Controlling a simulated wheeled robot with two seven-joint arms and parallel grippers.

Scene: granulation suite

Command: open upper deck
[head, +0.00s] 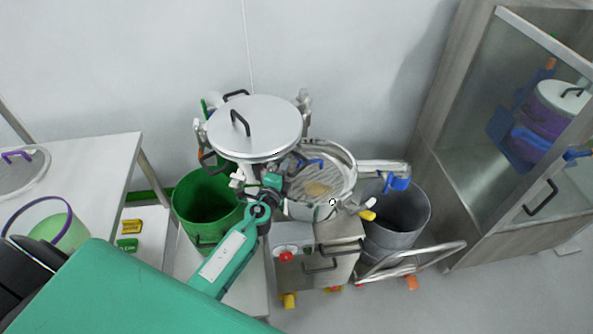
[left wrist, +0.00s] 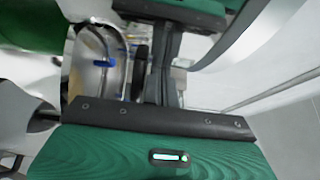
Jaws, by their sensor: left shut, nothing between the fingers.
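The upper deck (head: 255,128) of the sifter is a round steel piece with black handles on top. It sits to the left of the lower round pan (head: 322,180), partly above the green bin. The lower pan is uncovered on its right side and shows a tan patch of powder. My left gripper (head: 277,178) is at the near right edge of the deck, between deck and pan. In the left wrist view its dark fingers (left wrist: 162,75) are shut and empty. I cannot tell whether they touch the deck. My right gripper is out of view.
A green bin (head: 190,205) stands below left, and a grey bin (head: 405,222) stands right under a spout with a blue clamp (head: 397,183). A control box (head: 318,262) is in front. A table (head: 100,160) is left; a glass cabinet (head: 500,120) is right.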

